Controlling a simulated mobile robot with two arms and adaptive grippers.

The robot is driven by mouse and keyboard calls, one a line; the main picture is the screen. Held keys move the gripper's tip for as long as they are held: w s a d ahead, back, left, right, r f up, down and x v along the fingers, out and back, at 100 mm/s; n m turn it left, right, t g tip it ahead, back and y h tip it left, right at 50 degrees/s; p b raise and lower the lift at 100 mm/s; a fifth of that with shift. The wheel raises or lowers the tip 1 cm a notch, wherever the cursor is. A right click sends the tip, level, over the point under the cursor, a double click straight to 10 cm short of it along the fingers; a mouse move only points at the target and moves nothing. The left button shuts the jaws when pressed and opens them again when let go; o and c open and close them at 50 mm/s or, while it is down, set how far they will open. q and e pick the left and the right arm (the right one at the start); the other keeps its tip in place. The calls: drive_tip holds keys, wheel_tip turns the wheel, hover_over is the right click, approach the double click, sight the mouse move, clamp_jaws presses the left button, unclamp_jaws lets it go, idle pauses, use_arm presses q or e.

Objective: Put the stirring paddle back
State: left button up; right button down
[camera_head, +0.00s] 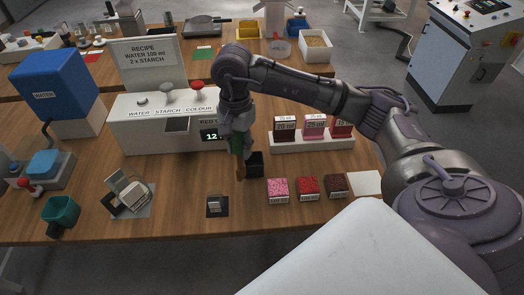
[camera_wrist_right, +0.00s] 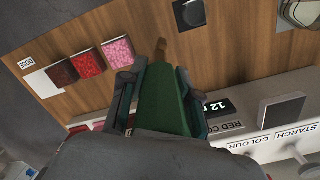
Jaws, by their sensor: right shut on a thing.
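My right gripper (camera_head: 236,130) is shut on the stirring paddle (camera_head: 237,144), which has a green body and a brown lower end. The paddle points down over the table, in front of the grey station. In the right wrist view the green paddle (camera_wrist_right: 163,102) lies between the two fingers of the right gripper (camera_wrist_right: 158,72), with its brown tip beyond them. My left gripper is not in view.
The grey station (camera_head: 137,137) with knobs and display stands behind the gripper. Pink, red and brown sample blocks (camera_head: 307,187) lie to the right, a rack of boxes (camera_head: 313,142) behind them. A black pad (camera_head: 217,210) lies in front. A teal cup (camera_head: 61,212) stands far left.

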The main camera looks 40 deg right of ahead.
drive_tip(key=w+d+r+m+p, duration=0.1)
drive_tip(key=w+d+m, duration=0.5)
drive_tip(key=m, duration=0.4)
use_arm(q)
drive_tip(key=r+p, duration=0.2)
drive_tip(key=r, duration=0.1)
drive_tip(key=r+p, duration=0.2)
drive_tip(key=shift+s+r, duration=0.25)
use_arm(e)
wheel_tip(320, 180, down, 10)
drive_tip(key=d+m, duration=0.1)
drive_tip(key=shift+s+d+t+h, duration=0.25)
drive_tip(key=shift+d+t+h, duration=0.05)
drive_tip(key=shift+d, duration=0.05)
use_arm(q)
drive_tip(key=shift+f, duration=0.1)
use_arm(e)
drive_tip(key=shift+f, duration=0.1)
drive_tip(key=c, duration=1.3)
unclamp_jaws()
drive_tip(key=shift+f, duration=0.1)
drive_tip(key=o, duration=0.5)
